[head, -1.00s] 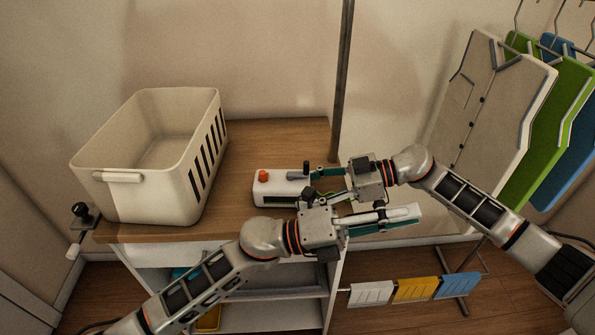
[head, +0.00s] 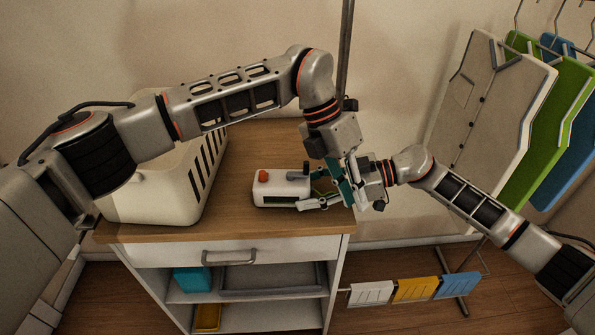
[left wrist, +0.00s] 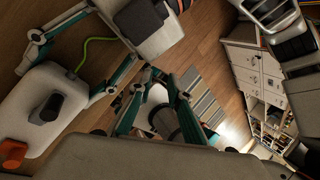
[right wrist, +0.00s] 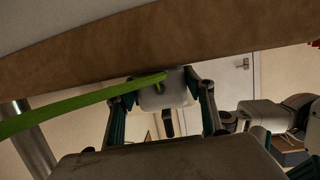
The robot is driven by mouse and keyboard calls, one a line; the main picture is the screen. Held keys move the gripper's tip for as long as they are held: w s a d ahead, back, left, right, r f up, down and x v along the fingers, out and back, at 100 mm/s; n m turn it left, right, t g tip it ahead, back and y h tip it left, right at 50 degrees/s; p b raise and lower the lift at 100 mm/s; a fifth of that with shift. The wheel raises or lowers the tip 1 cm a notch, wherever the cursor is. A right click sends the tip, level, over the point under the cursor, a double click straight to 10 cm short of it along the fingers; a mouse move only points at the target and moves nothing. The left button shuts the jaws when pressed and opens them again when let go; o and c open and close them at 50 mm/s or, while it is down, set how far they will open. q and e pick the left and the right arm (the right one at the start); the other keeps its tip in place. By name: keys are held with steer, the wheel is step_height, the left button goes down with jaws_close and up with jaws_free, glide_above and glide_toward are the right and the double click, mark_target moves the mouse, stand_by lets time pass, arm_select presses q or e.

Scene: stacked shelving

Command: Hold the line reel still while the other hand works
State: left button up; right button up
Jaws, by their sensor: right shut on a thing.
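The line reel (head: 275,201) is a white box with an orange knob and a dark grey lever, lying on the wooden cabinet top. It also shows in the left wrist view (left wrist: 45,105), with a green line (left wrist: 90,42) running from its end. My right gripper (head: 315,192) comes in from the right and is shut on that end, one finger along each side. In the right wrist view, the reel's white end (right wrist: 165,92) sits between the fingers. My left gripper (head: 353,200) points down beside the right gripper, at the cabinet's right edge. Its fingers (left wrist: 158,105) stand apart, apparently empty.
A cream basket (head: 150,200) stands on the left of the cabinet top (head: 245,222), partly behind my left arm. A grey pole (head: 345,60) rises behind the grippers. Hanging garments (head: 490,100) and a low rack with small cloths (head: 415,289) are at the right.

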arm_select(q)
steer(key=w+a+r+n+t+y, duration=0.1)
steer(key=w+a+r, duration=0.2)
steer(key=w+a+r+n+t+y, duration=0.1)
steer(key=w+a+r, duration=0.1)
steer(key=r, duration=0.1)
steer(key=w+a+r+n+t+y, duration=0.1)
steer(key=w+a+r+y, duration=0.1)
steer(key=w+a+r, duration=0.1)
steer(key=shift+w+a+r, duration=0.1)
steer(key=shift+w+a, duration=0.2)
steer(key=shift+w, duration=0.05)
steer(key=shift+f, duration=2.85)
jaws_close()
steer(key=shift+w+a+n, duration=0.1)
steer(key=shift+w+n, duration=0.25)
steer(key=shift+n, duration=0.75)
steer(key=shift+w+n, duration=0.3)
steer(key=shift+n, duration=0.8)
steer(key=n, duration=0.2)
steer(key=w+n, duration=0.1)
steer(key=n, duration=0.1)
steer(key=shift+a, duration=0.25)
